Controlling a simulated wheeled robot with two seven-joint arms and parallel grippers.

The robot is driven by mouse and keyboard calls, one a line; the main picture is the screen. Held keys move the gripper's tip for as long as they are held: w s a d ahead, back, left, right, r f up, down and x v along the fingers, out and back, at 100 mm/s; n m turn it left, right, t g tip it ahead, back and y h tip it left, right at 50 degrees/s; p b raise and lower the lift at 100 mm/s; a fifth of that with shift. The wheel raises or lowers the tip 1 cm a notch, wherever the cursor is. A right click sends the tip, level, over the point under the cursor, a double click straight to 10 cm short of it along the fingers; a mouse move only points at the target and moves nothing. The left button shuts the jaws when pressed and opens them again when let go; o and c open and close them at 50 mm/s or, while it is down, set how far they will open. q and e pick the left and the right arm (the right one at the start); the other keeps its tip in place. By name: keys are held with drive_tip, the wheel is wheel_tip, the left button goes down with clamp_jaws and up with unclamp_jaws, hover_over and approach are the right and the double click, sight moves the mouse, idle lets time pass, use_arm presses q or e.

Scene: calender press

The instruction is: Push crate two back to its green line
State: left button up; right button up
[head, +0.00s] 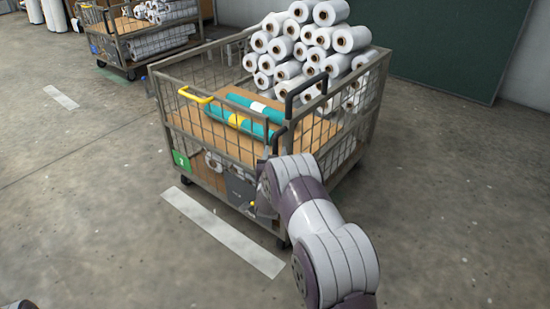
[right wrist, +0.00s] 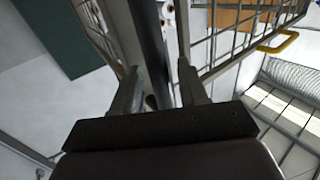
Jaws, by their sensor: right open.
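Crate two (head: 215,145) is a wheeled wire-mesh cage with a green number 2 label (head: 181,161), standing in the middle of the head view. A yellow handle (head: 196,96) and a black handle (head: 289,104) are on its near side. My right gripper (head: 266,160) is at the crate's near side, below the black handle and partly hidden by my arm. In the right wrist view, the right gripper (right wrist: 158,72) is open, with a dark upright bar (right wrist: 148,40) seen between its fingers.
The crate holds a pile of white rolls (head: 310,45) and teal rolls (head: 235,118) on brown board. Another loaded cage (head: 135,45) stands at the far left, with a pale floor strip (head: 61,97). A dark green panel (head: 460,40) is behind.

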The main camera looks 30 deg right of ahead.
drive_tip(key=shift+w+d, duration=0.2)
drive_tip(key=shift+w, duration=0.05)
clamp_jaws()
